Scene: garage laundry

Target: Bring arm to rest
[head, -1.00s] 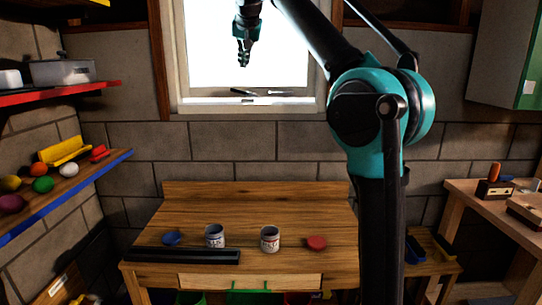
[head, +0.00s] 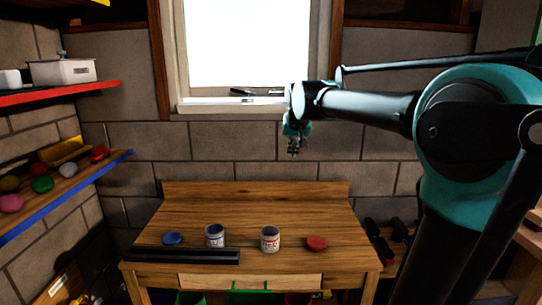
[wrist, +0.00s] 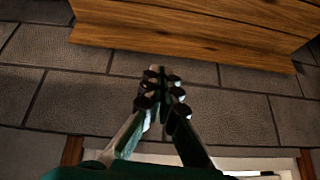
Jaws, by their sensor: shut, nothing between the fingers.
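My gripper (head: 294,146) hangs pointing down in the head view, in front of the block wall and above the back edge of the wooden workbench (head: 210,207). It is shut and empty, touching nothing. In the wrist view my gripper (wrist: 162,92) shows with its dark fingertips close together, and the workbench (wrist: 200,30) lies beyond it. My arm reaches in from the right of the head view, its forearm roughly level.
On the workbench stand two open cans, one left (head: 215,236) and one right (head: 270,240), with a blue lid (head: 172,238), a red lid (head: 316,243) and a dark rail (head: 182,255). Shelves (head: 70,92) line the left wall. A window (head: 235,45) is behind.

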